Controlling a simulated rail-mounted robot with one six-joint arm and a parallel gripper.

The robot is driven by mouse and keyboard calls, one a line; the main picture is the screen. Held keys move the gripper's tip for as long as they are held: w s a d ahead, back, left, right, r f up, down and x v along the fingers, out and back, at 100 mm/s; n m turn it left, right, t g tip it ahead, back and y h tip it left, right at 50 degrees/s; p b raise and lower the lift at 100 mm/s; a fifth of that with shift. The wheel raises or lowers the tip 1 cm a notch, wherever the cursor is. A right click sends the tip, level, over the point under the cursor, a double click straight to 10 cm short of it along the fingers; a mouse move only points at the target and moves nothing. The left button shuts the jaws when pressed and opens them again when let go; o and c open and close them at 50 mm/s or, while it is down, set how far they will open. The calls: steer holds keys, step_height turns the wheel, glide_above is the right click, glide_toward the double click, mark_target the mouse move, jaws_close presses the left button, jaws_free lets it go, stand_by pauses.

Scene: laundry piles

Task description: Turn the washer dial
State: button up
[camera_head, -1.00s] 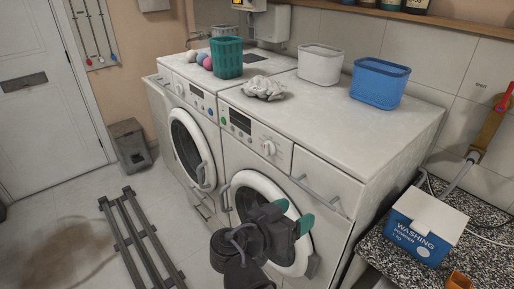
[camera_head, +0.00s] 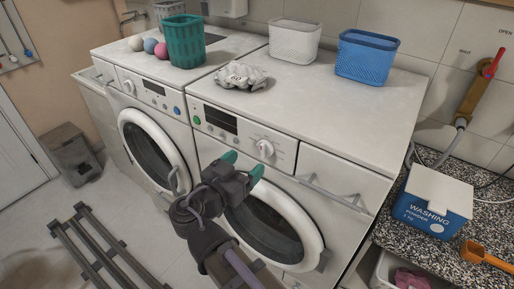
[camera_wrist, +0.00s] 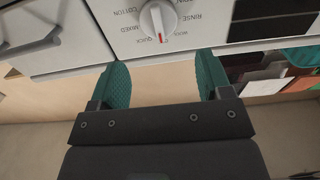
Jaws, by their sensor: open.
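The white washer dial (camera_head: 265,149) is on the front panel of the right-hand washer (camera_head: 275,218). In the wrist view the dial (camera_wrist: 158,19) is at the top middle, with a red mark pointing down the picture near the word "QUICK". Words such as "COTTON", "MIXED" and "RINSE" ring it upside down. My gripper (camera_head: 243,165) is open and empty, just in front of and slightly below the dial. In the wrist view its two green fingertips (camera_wrist: 162,62) are spread wide, with the dial beyond the gap between them, apart from both.
A drawer handle (camera_head: 335,194) juts out right of the dial. A crumpled cloth (camera_head: 243,76), green basket (camera_head: 186,42), white basket (camera_head: 295,40) and blue basket (camera_head: 366,58) stand on the machines. A washing powder box (camera_head: 432,203) is on the speckled counter at right.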

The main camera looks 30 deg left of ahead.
mark_target(261, 149)
steer(key=w, duration=0.6)
steer(key=shift+w, duration=0.4)
steer(key=c, duration=0.9)
